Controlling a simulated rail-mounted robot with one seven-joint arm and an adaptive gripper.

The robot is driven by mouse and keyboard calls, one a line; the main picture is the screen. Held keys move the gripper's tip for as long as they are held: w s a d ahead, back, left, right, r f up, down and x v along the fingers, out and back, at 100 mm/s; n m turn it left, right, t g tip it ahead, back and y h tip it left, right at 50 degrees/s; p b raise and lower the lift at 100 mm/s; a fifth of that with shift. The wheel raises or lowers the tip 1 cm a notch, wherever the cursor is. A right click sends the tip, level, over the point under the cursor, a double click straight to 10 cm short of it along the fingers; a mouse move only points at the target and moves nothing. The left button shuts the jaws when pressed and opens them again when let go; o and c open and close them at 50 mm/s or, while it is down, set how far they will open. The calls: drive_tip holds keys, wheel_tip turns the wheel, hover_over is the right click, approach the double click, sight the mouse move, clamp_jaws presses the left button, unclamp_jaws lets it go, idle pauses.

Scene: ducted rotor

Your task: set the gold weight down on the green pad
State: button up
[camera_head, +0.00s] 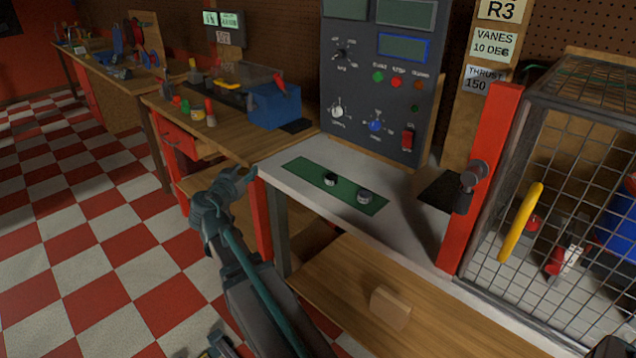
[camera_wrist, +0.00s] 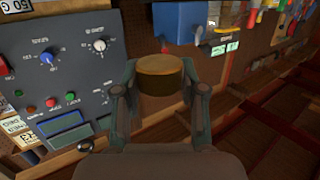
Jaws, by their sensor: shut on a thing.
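The green pad (camera_head: 305,170) lies on the grey bench top below the control panel. A dark small weight (camera_head: 330,179) and a silver weight (camera_head: 364,197) stand on it, with bare green at its left end. My gripper (camera_head: 243,178) is left of the pad, by the corner where the two benches meet. In the wrist view my gripper (camera_wrist: 160,90) is shut on the gold weight (camera_wrist: 160,66), a short cylinder with its flat gold face showing. I cannot make out the gold weight in the head view; the gripper hides it. The pad does not show in the wrist view.
The control panel (camera_head: 378,85) rises behind the pad. A red post (camera_head: 484,170) and wire cage (camera_head: 560,190) stand right. A blue box (camera_head: 275,106) sits on the wooden bench at left. A wooden block (camera_head: 390,308) lies on the lower shelf.

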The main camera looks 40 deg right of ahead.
drive_tip(key=shift+w+d+r, duration=0.15)
drive_tip(key=shift+w+d, duration=0.05)
drive_tip(key=p, duration=0.5)
hover_over(296, 171)
drive_tip(key=shift+w+a+r, duration=0.1)
drive_tip(key=shift+a, duration=0.15)
wheel_tip(296, 171, down, 2)
drive_tip(key=shift+d+f, duration=0.15)
drive_tip(key=shift+f+p, duration=0.4)
drive_tip(key=shift+f, duration=1.85)
drive_tip(key=shift+d+f, duration=0.1)
drive_tip(key=shift+d, duration=0.05)
drive_tip(key=shift+f, duration=0.15)
drive_tip(key=shift+f, duration=0.2)
drive_tip(key=o, duration=1.2)
